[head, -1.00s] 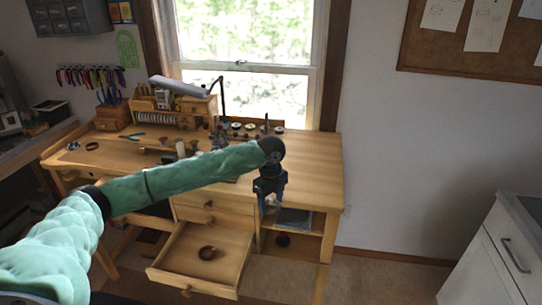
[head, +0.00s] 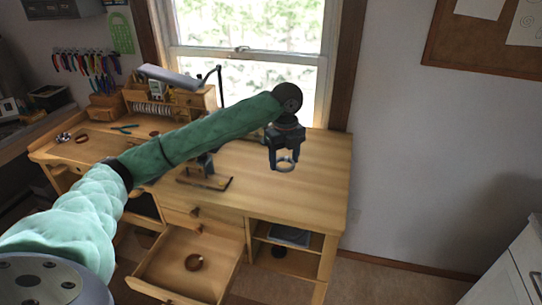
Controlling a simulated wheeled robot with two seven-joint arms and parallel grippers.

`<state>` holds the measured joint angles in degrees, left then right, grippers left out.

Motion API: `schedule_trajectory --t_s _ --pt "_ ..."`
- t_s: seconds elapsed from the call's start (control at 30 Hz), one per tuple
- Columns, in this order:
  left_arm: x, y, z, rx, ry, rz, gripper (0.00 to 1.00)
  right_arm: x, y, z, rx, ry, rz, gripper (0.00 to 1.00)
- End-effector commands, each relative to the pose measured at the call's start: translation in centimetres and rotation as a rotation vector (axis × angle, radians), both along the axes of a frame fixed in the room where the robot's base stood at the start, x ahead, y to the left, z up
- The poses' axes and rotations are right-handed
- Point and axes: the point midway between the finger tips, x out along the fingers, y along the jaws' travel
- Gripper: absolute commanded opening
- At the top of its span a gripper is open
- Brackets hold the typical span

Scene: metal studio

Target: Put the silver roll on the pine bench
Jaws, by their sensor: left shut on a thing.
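My left gripper (head: 284,158) points down above the right part of the pine bench (head: 318,170). It is shut on the silver roll (head: 286,165), a small pale ring that shows between and below the fingertips. The roll appears a little above the bench top or close to it; I cannot tell whether it touches. The bench top around it is bare light wood. My left forearm hides part of the bench's middle. My right gripper is not in view.
A dark tool on a base (head: 204,178) stands left of my gripper. A wooden organiser (head: 190,98) stands at the back. Pliers (head: 124,127) lie at the left. The bench's right end is clear.

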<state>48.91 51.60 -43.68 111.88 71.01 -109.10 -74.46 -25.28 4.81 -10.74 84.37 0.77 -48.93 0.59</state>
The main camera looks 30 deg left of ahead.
Motion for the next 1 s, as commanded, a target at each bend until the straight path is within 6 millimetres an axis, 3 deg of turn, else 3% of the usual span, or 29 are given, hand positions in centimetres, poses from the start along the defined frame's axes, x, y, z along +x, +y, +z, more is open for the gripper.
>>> schedule_trajectory --t_s 0.07,0.13,0.6,0.87,1.0 --pt "0.0 0.8 -0.1 0.002 0.002 0.002 0.37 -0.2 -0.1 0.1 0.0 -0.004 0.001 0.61" --pt "0.1 1.9 -0.6 0.003 0.004 0.001 0.37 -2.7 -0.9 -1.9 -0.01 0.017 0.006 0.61" --pt "1.1 10.0 -5.5 0.002 0.003 0.002 0.37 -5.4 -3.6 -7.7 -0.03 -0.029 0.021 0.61" --pt "1.4 11.5 -6.9 0.001 0.0 -0.001 0.37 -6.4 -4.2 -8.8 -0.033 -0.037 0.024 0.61" --pt "1.3 11.5 -8.1 0.001 0.004 -0.001 0.37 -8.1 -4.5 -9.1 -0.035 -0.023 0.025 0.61"
